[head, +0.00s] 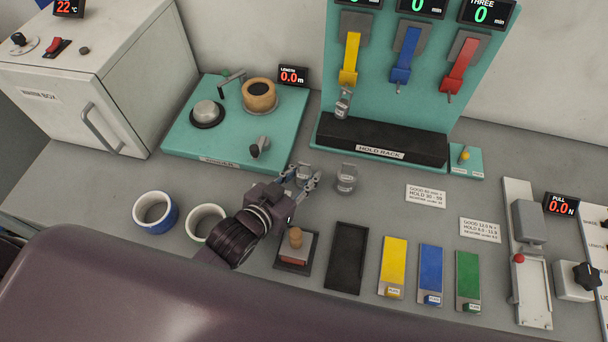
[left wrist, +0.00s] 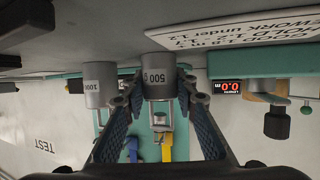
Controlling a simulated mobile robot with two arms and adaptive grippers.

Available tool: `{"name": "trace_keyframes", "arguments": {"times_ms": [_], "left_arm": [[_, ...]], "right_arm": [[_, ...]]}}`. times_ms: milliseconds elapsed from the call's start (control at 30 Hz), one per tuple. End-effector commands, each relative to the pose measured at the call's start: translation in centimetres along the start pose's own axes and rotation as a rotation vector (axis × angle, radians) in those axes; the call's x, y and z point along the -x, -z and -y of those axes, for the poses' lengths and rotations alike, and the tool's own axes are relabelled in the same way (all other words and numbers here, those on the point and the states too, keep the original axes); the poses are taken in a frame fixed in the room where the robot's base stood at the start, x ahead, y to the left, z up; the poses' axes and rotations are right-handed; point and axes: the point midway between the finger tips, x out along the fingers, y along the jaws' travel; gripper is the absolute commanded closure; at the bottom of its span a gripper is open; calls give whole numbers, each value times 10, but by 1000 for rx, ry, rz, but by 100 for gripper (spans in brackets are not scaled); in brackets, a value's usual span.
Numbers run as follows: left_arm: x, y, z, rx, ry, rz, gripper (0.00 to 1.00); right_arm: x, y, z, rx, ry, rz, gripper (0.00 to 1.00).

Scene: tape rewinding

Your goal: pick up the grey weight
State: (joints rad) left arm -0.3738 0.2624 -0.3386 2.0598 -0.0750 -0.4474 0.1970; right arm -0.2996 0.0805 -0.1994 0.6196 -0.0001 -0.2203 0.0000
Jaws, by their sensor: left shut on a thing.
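A small grey weight (head: 303,172) with a hook on top is between the fingertips of my left gripper (head: 303,182) on the grey bench, in front of the green winder board. In the left wrist view this weight (left wrist: 158,78) is marked 500, and the fingers (left wrist: 158,98) close on it from both sides. I cannot tell whether its base touches the bench. A second grey weight (head: 346,178) stands just to the right; it also shows in the left wrist view (left wrist: 98,85), marked with 1000-like digits. My right gripper is not in view.
A third grey piece (head: 342,103) hangs below the yellow clip (head: 350,58) at the hold rack (head: 380,140). A wooden-handled stamp (head: 295,250) and black tray (head: 346,257) lie in front.

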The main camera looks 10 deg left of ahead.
Motion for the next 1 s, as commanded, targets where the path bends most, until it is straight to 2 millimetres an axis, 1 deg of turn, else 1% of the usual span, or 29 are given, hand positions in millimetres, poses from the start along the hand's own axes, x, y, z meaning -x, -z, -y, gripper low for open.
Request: {"name": "trace_keyframes", "arguments": {"times_ms": [267, 367, 467, 567, 700, 800, 900, 1000], "left_arm": [[2, 8, 0, -1, 0, -7, 100], [6, 18, 0, -1, 0, -9, 100], [12, 32, 0, -2, 0, -10, 100], [21, 56, 0, -2, -1, -13, 100], [38, 98, 0, -3, -1, -15, 100], [50, 125, 0, -3, -1, -16, 100], [60, 148, 0, -2, -1, -14, 100], [68, 167, 0, -2, -1, -13, 100]], "right_arm": [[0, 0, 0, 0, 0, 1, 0], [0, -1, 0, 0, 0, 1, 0], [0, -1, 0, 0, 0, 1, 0], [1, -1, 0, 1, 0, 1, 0], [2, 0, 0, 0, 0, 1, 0], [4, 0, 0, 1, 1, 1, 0], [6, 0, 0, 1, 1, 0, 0], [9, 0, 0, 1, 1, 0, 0]]}}
